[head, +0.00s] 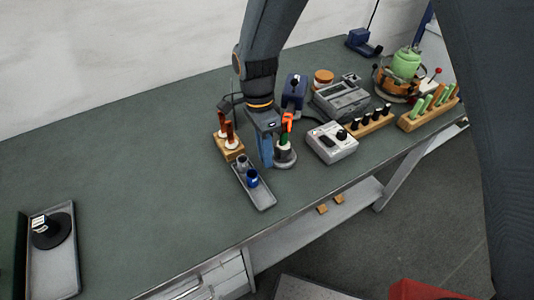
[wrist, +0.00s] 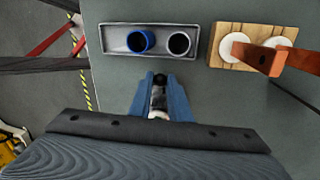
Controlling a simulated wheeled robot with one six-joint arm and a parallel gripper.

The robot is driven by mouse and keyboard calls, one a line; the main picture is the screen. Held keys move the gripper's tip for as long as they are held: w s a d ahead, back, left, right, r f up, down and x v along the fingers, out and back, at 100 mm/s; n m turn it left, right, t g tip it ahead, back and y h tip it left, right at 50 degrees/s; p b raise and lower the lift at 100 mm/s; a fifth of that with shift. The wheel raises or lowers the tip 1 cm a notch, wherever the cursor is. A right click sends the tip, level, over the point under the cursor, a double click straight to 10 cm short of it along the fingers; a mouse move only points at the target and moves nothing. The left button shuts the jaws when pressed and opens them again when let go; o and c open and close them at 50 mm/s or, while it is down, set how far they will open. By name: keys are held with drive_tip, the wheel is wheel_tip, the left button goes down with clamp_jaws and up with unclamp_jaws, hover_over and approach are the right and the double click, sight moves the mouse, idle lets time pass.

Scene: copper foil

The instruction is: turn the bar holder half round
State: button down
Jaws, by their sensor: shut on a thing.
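The bar holder (head: 285,158) appears to be the small stand with a round grey base, with white, green and orange parts rising from it. It stands upright on the green bench top in the head view. My gripper (head: 267,162) points down at the stand's left side, with a blue finger in front. In the wrist view the blue fingers of my gripper (wrist: 159,84) are shut on a narrow grey and white part, which I take as part of the holder. Most of that part is hidden by the fingers, and the base does not show there.
A grey tray (head: 262,197) with a blue cup (head: 252,179) and a dark cup (head: 242,162) lies close left. A wooden block (wrist: 226,60) with copper-coloured bars is behind it. A grey box with a black knob (head: 332,143) stands right. The bench's left half is mostly clear.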

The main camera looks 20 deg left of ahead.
drive_tip(key=shift+w+a+m, duration=0.15)
drive_tip(key=shift+a+m, duration=0.05)
drive_tip(key=shift+m, duration=0.4)
idle(0.3)
drive_tip(key=c, duration=1.7)
unclamp_jaws()
drive_tip(key=shift+o, duration=0.2)
drive_tip(key=shift+r, duration=0.1)
wheel_tip(320, 180, up, 8)
drive_tip(key=w+b, duration=0.1)
drive_tip(key=b, duration=0.1)
drive_tip(key=shift+a+f, duration=0.25)
drive_tip(key=shift+a, duration=0.2)
